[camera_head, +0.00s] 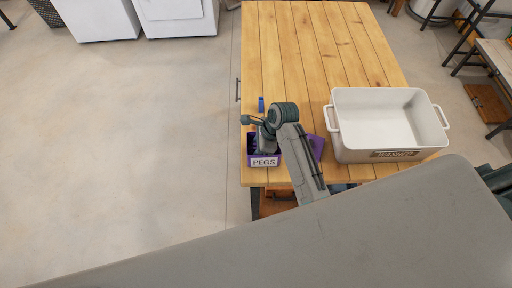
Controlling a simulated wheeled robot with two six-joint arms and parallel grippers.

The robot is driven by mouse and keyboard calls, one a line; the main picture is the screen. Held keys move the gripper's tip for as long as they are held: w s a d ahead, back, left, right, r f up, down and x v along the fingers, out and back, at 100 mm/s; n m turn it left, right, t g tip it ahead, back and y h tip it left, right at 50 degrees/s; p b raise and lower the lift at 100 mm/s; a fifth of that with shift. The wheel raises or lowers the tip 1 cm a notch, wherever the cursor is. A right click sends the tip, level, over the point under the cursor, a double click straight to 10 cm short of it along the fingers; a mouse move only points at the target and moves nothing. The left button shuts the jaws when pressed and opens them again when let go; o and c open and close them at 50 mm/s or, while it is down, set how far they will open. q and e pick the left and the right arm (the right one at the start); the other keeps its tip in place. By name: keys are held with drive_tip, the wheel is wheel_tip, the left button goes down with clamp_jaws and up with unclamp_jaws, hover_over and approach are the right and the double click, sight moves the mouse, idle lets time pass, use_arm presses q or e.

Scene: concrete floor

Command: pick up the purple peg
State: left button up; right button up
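A small purple box (264,161) with a white label reading "PEGS" stands near the front left edge of the wooden table. Dark purple shapes (252,143) show inside its left part, but I cannot make out a single peg. My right gripper (265,146) points down over the box, at or inside its opening. Its fingertips are too small and hidden to tell whether they are open or hold anything. My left gripper is not in view.
A purple flat piece (317,147) lies right of my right arm. A small blue object (261,104) lies behind the box. A large white tub (345,143) stands on the table's right side. The back of the wooden table (300,45) is clear.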

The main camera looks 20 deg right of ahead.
drive_tip(key=shift+f, duration=0.15)
drive_tip(key=shift+c, duration=0.4)
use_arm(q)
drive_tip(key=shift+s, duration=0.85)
use_arm(e)
drive_tip(key=c, duration=0.6)
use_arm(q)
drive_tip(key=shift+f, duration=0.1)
use_arm(e)
drive_tip(key=shift+c, duration=0.2)
